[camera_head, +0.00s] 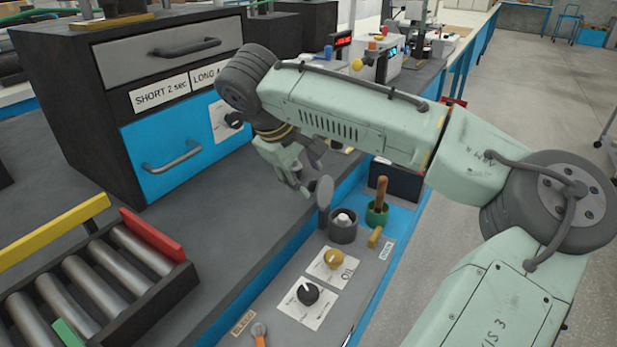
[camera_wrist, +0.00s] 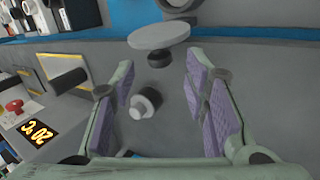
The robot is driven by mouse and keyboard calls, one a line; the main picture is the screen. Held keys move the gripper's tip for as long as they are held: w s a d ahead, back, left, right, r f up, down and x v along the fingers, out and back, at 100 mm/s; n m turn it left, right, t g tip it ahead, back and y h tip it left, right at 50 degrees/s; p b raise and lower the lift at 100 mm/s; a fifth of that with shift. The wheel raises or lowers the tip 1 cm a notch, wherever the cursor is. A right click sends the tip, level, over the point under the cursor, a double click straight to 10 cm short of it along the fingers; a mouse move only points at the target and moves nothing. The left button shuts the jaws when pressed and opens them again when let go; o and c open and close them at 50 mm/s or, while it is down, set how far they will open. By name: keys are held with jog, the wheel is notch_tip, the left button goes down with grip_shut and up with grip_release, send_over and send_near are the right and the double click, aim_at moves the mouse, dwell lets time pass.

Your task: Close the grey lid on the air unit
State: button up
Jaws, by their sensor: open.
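A grey disc that looks like the lid (camera_head: 324,192) stands tilted up beside an open dark round cup (camera_head: 343,227) with a pale piece inside. I take this to be the air unit, but I cannot read a label on it. My gripper (camera_head: 302,182) is left of the disc over the grey bench, open and apart from it. In the wrist view the disc (camera_wrist: 158,36) lies beyond my open fingers (camera_wrist: 160,82), and the cup is cut off at the top edge. A small grey cylinder with a dark end (camera_wrist: 145,103) shows between the fingers; nothing is gripped.
A yellow knob marked OIL (camera_head: 334,259) and a black knob (camera_head: 307,293) lie in front. A green cup with a brown handle (camera_head: 377,213) stands to the right. The drawer cabinet (camera_head: 165,130) and roller tray (camera_head: 95,280) are left. Bare bench lies between.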

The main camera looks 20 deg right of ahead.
jog(key=shift+x, duration=1.4)
jog(key=shift+c, duration=0.2)
grip_shut()
